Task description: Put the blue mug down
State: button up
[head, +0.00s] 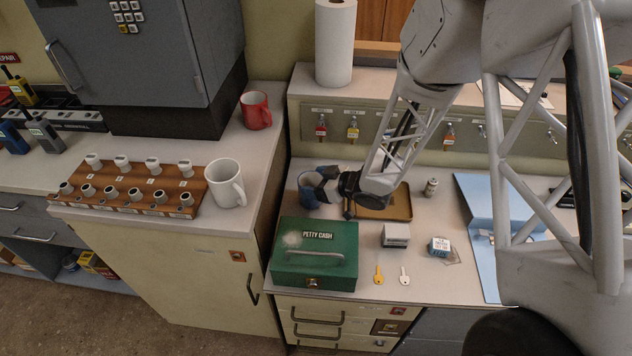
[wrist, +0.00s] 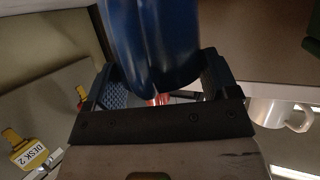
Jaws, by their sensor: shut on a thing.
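The blue mug (head: 307,189) is behind the green cash box, near the left end of the desk (head: 450,285). My gripper (head: 324,187) reaches it from the right and is shut on it. In the wrist view the blue mug (wrist: 155,45) fills the space between the two fingers of my gripper (wrist: 160,82). Its lower part is partly hidden behind the cash box and gripper in the head view. I cannot tell whether it touches the desk.
The green cash box (head: 315,255) stands in front of the mug. A brown tray (head: 400,205) lies right of it, partly under my arm. A white mug (head: 225,183) and a red mug (head: 256,110) stand on the left cabinet. Keys (head: 379,275) lie at the desk's front.

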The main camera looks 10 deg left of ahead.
jog(key=shift+f, duration=0.1)
jog(key=o, duration=1.3)
jog(key=shift+v, duration=6.05)
jog(key=shift+w, duration=0.1)
